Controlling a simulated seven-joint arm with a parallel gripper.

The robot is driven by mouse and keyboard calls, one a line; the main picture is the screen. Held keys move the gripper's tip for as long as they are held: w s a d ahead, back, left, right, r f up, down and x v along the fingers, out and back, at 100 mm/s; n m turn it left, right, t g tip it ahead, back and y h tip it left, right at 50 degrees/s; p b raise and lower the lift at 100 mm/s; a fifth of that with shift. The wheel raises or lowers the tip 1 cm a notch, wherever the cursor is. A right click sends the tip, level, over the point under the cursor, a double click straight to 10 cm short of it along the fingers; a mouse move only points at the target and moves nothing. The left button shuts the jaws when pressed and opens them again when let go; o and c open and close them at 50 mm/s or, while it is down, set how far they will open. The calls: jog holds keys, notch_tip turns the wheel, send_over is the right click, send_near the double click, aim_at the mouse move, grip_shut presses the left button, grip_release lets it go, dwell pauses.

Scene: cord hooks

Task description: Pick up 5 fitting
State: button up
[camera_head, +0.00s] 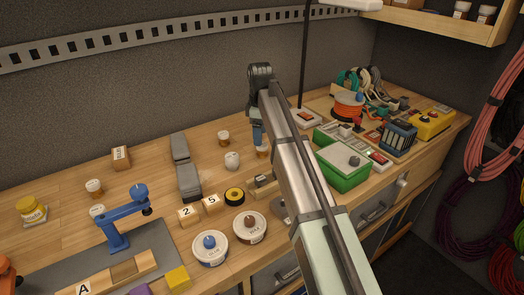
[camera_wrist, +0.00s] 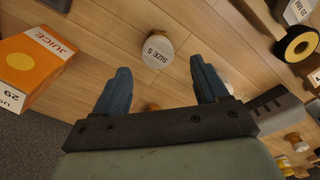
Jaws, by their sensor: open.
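A round fitting with a white top marked "SIZE 5" (camera_wrist: 157,50) stands on the wooden bench in the wrist view, ahead of and between my fingertips, apart from both. My gripper (camera_wrist: 163,78) has two blue fingers spread wide with nothing held. In the head view my gripper (camera_head: 258,138) is over the middle of the bench. Another small fitting (camera_wrist: 151,106) is partly hidden by the gripper in the wrist view.
An orange juice box (camera_wrist: 35,62) lies left of the fingers in the wrist view. A grey bar (camera_head: 189,182) and blue clamp tool (camera_head: 120,222) are left.

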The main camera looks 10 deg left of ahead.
aim_at(262, 147)
jog(key=shift+w+d+f, duration=0.1)
jog(key=shift+d+f, duration=0.05)
jog(key=shift+f, duration=1.5)
jog(key=shift+d+f, duration=0.1)
jog(key=shift+f, duration=1.55)
jog(key=c, duration=1.2)
